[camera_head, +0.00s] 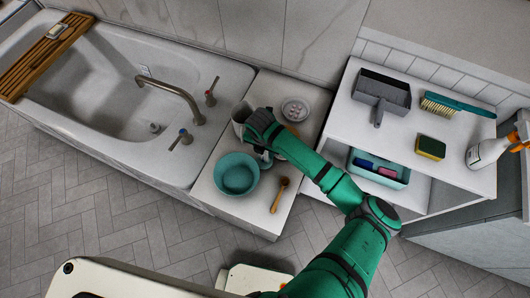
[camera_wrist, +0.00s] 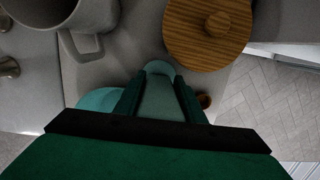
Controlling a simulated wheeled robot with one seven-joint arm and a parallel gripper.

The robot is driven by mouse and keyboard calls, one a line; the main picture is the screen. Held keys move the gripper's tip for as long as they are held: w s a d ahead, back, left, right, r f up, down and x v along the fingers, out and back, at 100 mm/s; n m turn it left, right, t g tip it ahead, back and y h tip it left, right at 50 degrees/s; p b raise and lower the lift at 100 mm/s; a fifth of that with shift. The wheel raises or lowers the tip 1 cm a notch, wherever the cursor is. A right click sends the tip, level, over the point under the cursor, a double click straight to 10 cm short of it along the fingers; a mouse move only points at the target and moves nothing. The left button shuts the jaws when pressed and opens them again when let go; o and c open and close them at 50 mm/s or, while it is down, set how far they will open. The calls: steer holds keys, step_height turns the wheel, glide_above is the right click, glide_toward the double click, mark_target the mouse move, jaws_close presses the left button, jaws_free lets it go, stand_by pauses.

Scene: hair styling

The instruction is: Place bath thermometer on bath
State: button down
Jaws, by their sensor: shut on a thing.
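The white bath (camera_head: 110,85) fills the left of the head view, with a tap on its near right side. My gripper (camera_wrist: 160,98) is over the low white counter beside the bath. It is shut on a pale grey-green piece with a rounded end (camera_wrist: 160,88), seen between the fingers in the wrist view. This may be the bath thermometer, but most of it is hidden and I cannot confirm it. In the head view my wrist covers much of the grip. I cannot tell whether the held piece touches the counter.
A wooden rack (camera_head: 45,55) spans the bath's far left. A shelf with cleaning things (camera_head: 430,105) stands right.

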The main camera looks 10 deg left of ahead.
mark_target(264, 162)
steer(key=shift+f, duration=0.95)
steer(key=shift+f, duration=0.15)
steer(key=c, duration=1.2)
jaws_free()
